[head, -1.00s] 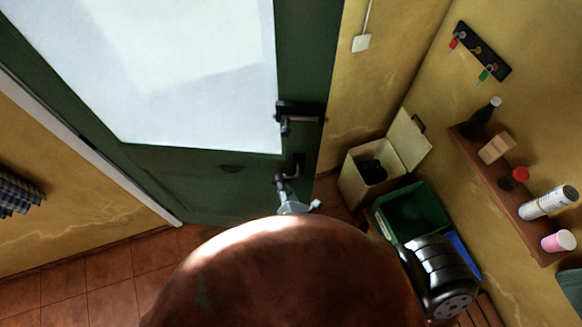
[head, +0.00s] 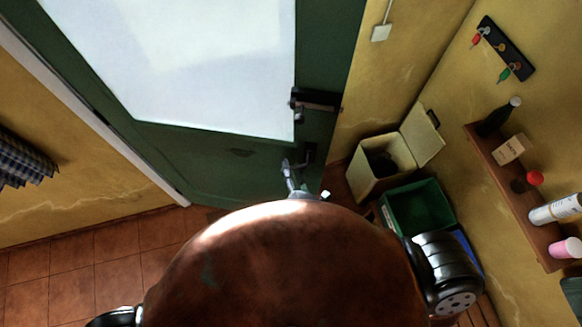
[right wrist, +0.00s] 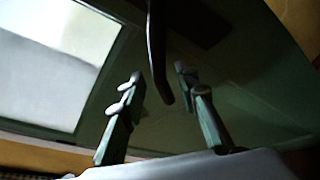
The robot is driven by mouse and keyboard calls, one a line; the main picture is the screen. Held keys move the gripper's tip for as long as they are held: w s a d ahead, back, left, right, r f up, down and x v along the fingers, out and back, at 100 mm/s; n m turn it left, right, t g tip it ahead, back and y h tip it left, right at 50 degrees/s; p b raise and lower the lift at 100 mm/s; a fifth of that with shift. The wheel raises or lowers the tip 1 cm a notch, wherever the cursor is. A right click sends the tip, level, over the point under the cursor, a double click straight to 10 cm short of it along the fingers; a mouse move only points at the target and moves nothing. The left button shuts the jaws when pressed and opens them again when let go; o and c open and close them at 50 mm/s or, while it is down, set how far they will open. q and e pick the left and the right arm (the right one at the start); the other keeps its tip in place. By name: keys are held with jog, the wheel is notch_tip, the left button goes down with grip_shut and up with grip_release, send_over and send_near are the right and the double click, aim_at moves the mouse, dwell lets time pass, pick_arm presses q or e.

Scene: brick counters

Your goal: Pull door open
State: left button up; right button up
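The green door (head: 200,150) with a large pale glass panel (head: 190,50) fills the upper left of the head view. Its dark lever handle (head: 308,154) sits low near the door's right edge. My right gripper (head: 288,165) is at the handle. In the right wrist view, the handle (right wrist: 156,45) is a dark curved bar hanging between the two fingers of my right gripper (right wrist: 160,78). The fingers stand apart with gaps beside the bar, so the gripper is open around it. My left gripper is in neither view.
A dark lock box (head: 316,100) is above the handle. To the right stand a cream bin (head: 375,180) with its lid up and a green crate (head: 415,207). A wall shelf (head: 510,200) holds bottles and cups. Tiled floor (head: 110,262) is clear at lower left.

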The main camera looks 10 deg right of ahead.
jog(key=v, duration=0.7)
